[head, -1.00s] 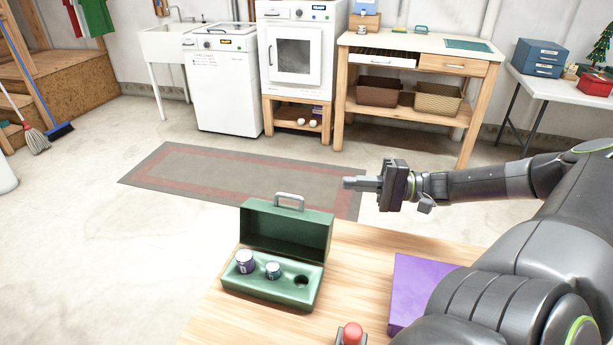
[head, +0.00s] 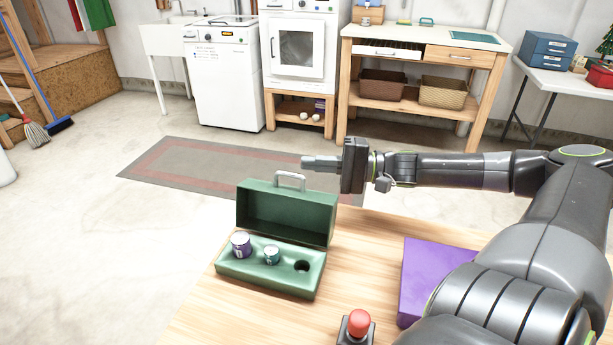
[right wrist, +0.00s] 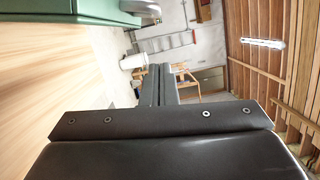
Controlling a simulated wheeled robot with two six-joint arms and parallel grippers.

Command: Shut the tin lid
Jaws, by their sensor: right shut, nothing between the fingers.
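The green tin (head: 270,273) stands on the wooden table with its lid (head: 287,212) raised upright at the back, a silver handle (head: 291,180) on top. Two small cans, one purple-banded (head: 241,245) and one teal-banded (head: 271,255), sit in its insert, beside an empty round hole (head: 302,266). My right gripper (head: 305,162) is shut and empty, pointing left, above and just behind the lid's top edge, apparently not touching it. In the right wrist view the shut fingers (right wrist: 159,85) show, with part of the green tin (right wrist: 95,12) at the upper left. My left gripper is out of view.
A purple box (head: 430,275) lies on the table (head: 350,245) right of the tin. A red button on a dark base (head: 358,325) is at the front. The floor behind the table holds a grey rug (head: 195,165).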

